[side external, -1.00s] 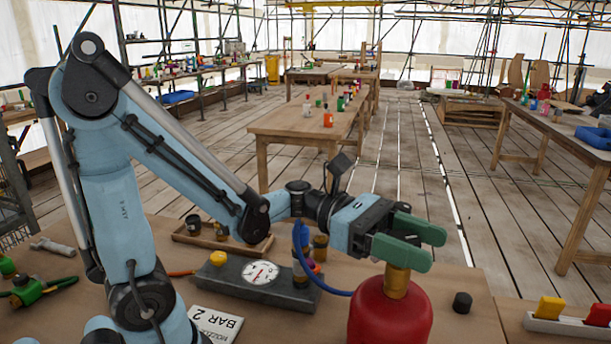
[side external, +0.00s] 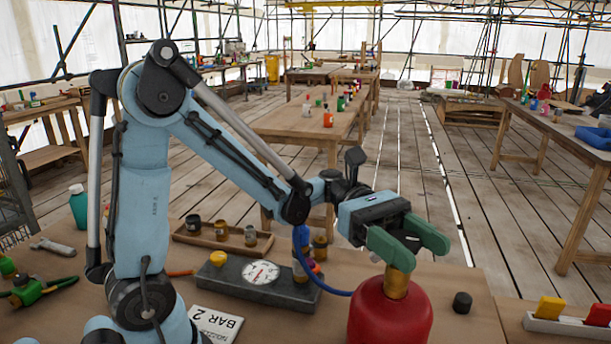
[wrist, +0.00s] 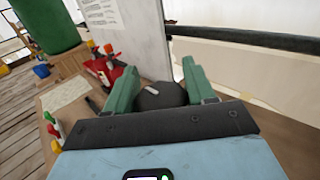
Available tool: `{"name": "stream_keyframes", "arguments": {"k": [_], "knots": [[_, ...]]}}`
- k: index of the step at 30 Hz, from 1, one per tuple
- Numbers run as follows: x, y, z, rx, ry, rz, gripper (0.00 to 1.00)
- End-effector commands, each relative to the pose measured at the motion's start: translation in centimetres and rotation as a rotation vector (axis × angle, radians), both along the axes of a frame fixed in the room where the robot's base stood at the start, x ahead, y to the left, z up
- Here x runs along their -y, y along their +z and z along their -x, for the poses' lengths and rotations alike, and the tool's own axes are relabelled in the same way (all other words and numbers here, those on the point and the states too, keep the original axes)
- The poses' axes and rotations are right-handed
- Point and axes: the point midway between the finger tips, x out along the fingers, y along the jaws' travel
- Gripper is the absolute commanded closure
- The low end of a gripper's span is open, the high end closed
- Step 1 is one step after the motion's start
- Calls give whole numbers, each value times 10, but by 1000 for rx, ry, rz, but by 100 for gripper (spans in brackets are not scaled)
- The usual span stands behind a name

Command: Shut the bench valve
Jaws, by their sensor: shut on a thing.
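A red cylinder (side external: 388,312) with a brass neck (side external: 397,282) stands at the front of the bench in the side view. My gripper (side external: 410,244) is directly above the neck, its green fingers spread around the top. In the wrist view, my gripper (wrist: 160,82) has a dark round knob (wrist: 160,96) with a white mark between its fingers, and is shut on it.
A grey block with a dial gauge (side external: 261,273) and a yellow knob (side external: 218,258) lies left of the cylinder, with a blue hose (side external: 335,292) running between. A small black cap (side external: 462,302) and a white holder with coloured tabs (side external: 570,327) are to the right.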

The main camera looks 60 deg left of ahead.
Motion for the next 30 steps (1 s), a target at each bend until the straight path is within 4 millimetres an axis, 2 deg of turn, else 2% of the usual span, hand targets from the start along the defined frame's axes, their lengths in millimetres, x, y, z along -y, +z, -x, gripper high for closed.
{"name": "stream_keyframes", "arguments": {"k": [5, 6, 10, 20, 23, 30], "knots": [[0, 1, 0, 1, -2, 6, 76], [0, 1, 0, 2, -2, 6, 44], [0, 1, 0, 1, -1, 4, 25], [-3, 1, 0, 1, 1, 2, 25], [-13, 1, -1, 1, 4, 2, 25], [-52, 1, -2, 1, 4, 3, 25]]}}
